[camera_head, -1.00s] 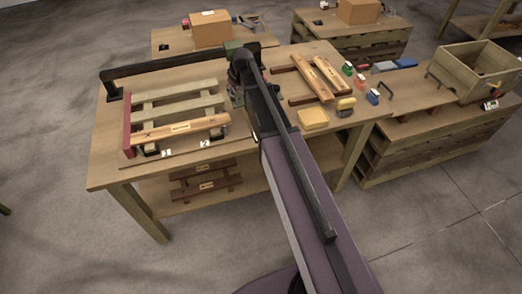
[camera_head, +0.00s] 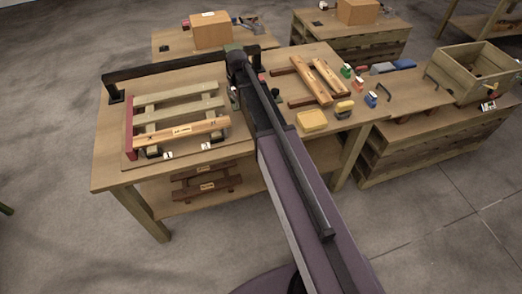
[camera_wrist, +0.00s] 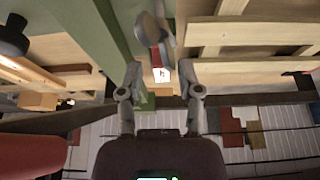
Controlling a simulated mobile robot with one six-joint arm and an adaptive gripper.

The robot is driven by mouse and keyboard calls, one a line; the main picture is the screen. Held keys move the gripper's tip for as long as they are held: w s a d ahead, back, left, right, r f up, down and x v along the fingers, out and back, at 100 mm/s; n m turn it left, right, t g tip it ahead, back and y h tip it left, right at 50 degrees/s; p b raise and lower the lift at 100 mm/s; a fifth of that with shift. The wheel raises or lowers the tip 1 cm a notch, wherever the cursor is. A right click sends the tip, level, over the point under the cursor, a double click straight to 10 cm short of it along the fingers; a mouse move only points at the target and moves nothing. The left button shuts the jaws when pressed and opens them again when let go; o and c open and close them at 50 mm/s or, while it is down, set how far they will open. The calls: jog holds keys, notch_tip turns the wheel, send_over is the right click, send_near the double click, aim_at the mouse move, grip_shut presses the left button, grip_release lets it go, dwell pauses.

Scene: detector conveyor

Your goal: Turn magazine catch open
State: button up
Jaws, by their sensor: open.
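In the wrist view my gripper (camera_wrist: 160,78) is open, with its two fingers apart and nothing held between them. A grey rounded lever (camera_wrist: 155,30), which looks like the magazine catch, stands just beyond the fingertips. A small red part (camera_wrist: 156,57) with a white label (camera_wrist: 160,74) shows in the gap between the fingers. I cannot tell whether a finger touches the lever. In the head view my arm hides the gripper and the catch. The slatted wooden frame (camera_head: 178,116) lies on the table left of my arm.
A green beam (camera_wrist: 98,35) runs close to the left finger in the wrist view. On the table (camera_head: 120,168), a black rail (camera_head: 160,68) spans the back. A wooden crate (camera_head: 455,80) stands farther right.

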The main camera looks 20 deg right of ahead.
jog(key=shift+p+v, duration=4.7)
jog(key=shift+v, duration=0.7)
jog(key=s+f+g+b, duration=0.2)
jog(key=s+f+b, duration=0.5)
jog(key=s, duration=0.5)
jog(key=s+f+g+b, duration=0.2)
jog(key=s+f+b, duration=0.5)
jog(key=s, duration=0.6)
jog(key=shift+d+f+g, duration=0.3)
jog(key=shift+d+f, duration=0.1)
jog(key=shift+f, duration=0.45)
jog(key=shift+s, duration=0.1)
